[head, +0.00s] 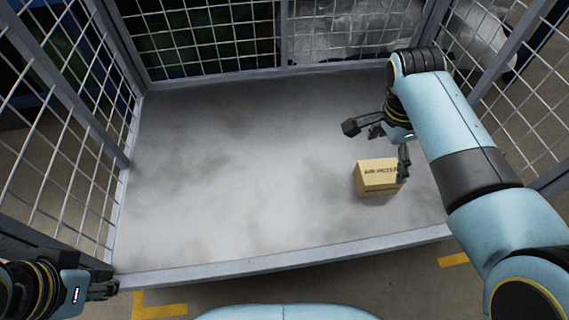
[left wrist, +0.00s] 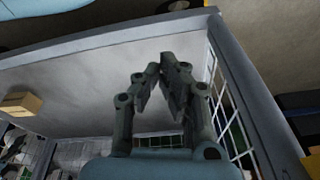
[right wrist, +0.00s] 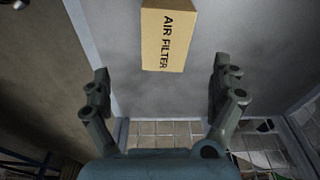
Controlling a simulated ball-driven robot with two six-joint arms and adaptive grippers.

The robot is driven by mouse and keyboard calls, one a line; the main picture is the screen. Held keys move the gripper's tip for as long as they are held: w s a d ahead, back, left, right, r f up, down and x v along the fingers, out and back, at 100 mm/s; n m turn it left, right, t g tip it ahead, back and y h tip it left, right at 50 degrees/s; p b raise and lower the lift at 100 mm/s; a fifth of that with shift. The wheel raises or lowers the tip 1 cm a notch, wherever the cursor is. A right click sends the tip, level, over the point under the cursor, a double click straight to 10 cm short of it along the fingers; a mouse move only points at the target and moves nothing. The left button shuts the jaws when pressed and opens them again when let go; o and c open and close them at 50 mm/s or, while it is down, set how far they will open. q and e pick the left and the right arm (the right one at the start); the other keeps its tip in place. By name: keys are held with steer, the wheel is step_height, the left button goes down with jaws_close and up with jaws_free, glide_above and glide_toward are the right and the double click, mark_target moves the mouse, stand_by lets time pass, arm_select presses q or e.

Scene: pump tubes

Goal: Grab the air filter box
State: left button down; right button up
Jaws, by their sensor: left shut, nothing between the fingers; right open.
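The air filter box (head: 375,180) is a small tan carton with dark lettering. It sits on the grey cage floor, right of centre in the head view. In the right wrist view the box (right wrist: 167,38) shows the words AIR FILTER, ahead of and between the fingers. My right gripper (head: 378,140) is open and empty, beside and above the box; one finger overlaps the box's right edge in the head view. It also shows in the right wrist view (right wrist: 160,85). My left gripper (head: 112,288) is shut and empty at the lower left, far from the box; its fingertips show in the left wrist view (left wrist: 162,70).
The box stands in a metal cage with wire mesh walls (head: 215,45) at the back and sides. A low front rail (head: 290,262) crosses the near side. The cage floor (head: 230,170) left of the box is bare.

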mark_target(380, 171)
steer(key=shift+w+a+f+m+b, duration=0.1)
steer(key=shift+w+f+m+b, duration=0.1)
steer(key=shift+w+m+b, duration=0.15)
steer(key=shift+w+m, duration=0.15)
steer(key=shift+m, duration=0.1)
steer(key=f+b, duration=0.2)
steer(key=shift+d+f, duration=0.2)
steer(key=shift+f, duration=0.1)
steer(key=shift+d+f+b, duration=0.15)
steer(key=shift+f+b, duration=0.4)
steer(key=shift+f, duration=0.2)
steer(key=shift+w+f, duration=0.1)
steer(key=shift+f, duration=0.15)
step_height(380, 171, down, 3)
steer(key=b, duration=0.2)
steer(key=shift+d+r+b, duration=0.1)
steer(key=shift+b, duration=0.25)
steer(key=shift+f+b, duration=0.55)
steer(key=shift+f, duration=0.1)
steer(key=shift+d+f+b, duration=0.15)
steer(key=shift+f+b, duration=0.25)
steer(key=shift+f, duration=0.15)
arm_select(q)
steer(key=w+d+f+t, duration=0.1)
steer(key=w+f+t, duration=0.2)
steer(key=t, duration=0.4)
steer(key=shift+d+f+t+h, duration=0.3)
steer(key=shift+d+f+t, duration=0.1)
steer(key=shift+f, duration=0.5)
